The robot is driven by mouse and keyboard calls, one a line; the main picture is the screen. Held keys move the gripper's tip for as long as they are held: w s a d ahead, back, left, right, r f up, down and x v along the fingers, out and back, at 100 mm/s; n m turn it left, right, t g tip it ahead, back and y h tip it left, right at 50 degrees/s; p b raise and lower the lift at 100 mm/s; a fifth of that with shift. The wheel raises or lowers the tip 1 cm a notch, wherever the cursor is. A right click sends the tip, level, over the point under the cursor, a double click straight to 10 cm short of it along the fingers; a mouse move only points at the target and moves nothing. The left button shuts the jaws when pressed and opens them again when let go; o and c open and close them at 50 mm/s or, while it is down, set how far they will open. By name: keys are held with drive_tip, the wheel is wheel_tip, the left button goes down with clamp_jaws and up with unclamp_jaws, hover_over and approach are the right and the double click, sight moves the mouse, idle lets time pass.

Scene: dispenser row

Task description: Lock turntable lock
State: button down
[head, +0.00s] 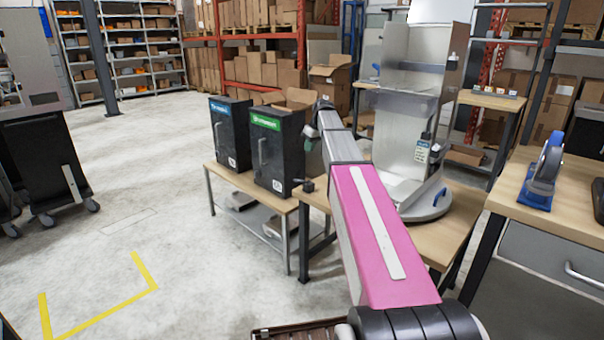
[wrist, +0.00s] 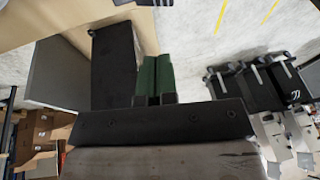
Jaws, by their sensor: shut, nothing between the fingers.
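The turntable (head: 428,207) is a grey round base on the wooden table in the head view, under a tall metal and clear-panelled dispenser (head: 405,120). A small blue handle (head: 440,197) sits at the right of its rim and may be the turntable lock; its lock state cannot be told. My gripper (wrist: 154,75) is shut and empty, its two green fingers together in the wrist view. In the head view my arm reaches forward, with its end to the left of the dispenser, apart from the turntable. The wrist view does not clearly show the turntable.
Two black boxes, one with a blue label (head: 230,130) and one with a green label (head: 274,150), stand on a low bench left of the arm. A blue tape-dispenser-like object (head: 543,175) sits on the right workbench (head: 570,222). Open floor (head: 120,215) lies at left.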

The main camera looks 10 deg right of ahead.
drive_tip(key=shift+w, duration=0.1)
idle(0.3)
approach(297, 180)
drive_tip(key=x, duration=0.2)
drive_tip(key=w+x, duration=0.1)
drive_tip(key=x, duration=0.2)
drive_tip(key=shift+w+d+f, duration=0.1)
drive_tip(key=shift+f, duration=0.75)
